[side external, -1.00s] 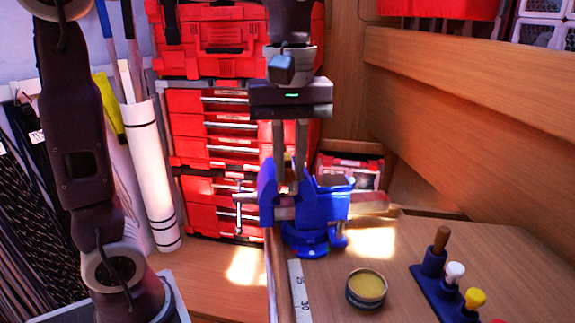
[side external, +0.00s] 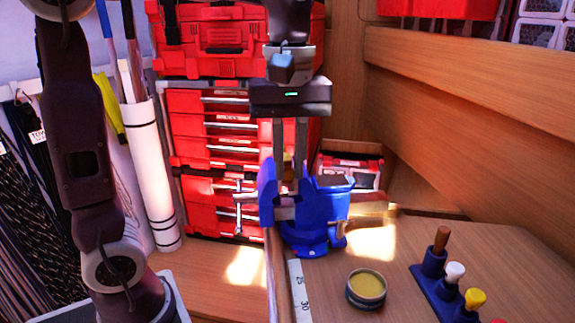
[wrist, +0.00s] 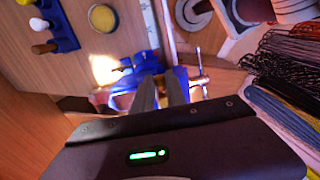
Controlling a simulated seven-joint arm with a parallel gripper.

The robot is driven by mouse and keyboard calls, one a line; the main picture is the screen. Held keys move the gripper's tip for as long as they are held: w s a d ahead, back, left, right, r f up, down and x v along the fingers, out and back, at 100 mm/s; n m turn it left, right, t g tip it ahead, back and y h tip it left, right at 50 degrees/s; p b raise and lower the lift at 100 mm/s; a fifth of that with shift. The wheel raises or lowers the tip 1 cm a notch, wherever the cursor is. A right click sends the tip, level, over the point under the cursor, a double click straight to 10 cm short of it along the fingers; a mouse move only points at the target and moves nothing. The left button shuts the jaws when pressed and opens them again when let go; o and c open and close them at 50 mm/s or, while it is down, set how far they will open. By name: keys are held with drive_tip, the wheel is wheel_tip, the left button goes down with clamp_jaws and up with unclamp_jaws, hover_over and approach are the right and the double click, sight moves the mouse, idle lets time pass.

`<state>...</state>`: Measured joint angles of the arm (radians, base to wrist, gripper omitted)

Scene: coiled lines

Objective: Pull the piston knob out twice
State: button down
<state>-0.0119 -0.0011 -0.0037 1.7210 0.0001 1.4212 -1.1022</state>
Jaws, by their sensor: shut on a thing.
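My gripper (side external: 289,190) points straight down at the blue vise-like fixture (side external: 323,212) on the bench edge. Its two long fingers are shut on a small tan piece, which I take for the piston knob (side external: 288,168), at the fixture's left end. The fingers hide much of this piece. How far the piston is out cannot be told.
A blue rack (side external: 432,285) with brown, white and yellow handles stands at the right of the bench. A round tin (side external: 366,289) and a ruler strip (side external: 298,290) lie in front of the fixture. Red drawers (side external: 208,130) stand behind. A wooden wall rises at right.

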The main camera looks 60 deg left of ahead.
sight(288, 167)
drive_tip(key=shift+s+d, duration=0.15)
drive_tip(key=shift+d, duration=0.2)
drive_tip(key=shift+a, duration=0.1)
drive_tip(key=shift+w+a, duration=0.25)
drive_tip(key=shift+a, duration=0.25)
drive_tip(key=c, duration=1.5)
unclamp_jaws()
drive_tip(key=shift+r, duration=3)
